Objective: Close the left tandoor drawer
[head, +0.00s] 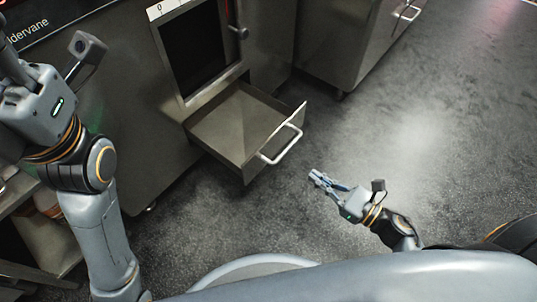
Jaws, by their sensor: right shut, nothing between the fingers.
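The tandoor drawer (236,124) is pulled out from the front of a steel tandoor unit (110,98). It is a steel box, and its inside looks empty. Its pale bar handle (283,143) is on the front panel, facing right. My right gripper (315,177) is shut and empty, below and to the right of the handle and apart from it. My left arm comes in at the left side, in front of the unit. Its fingers are beyond the picture's edge or hidden.
Above the drawer is a dark rectangular opening (196,47) in the unit. Another steel cabinet (340,45) with a handle stands at the upper right. A shelf with containers (40,235) is at the lower left. The dark floor (420,130) to the right is clear.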

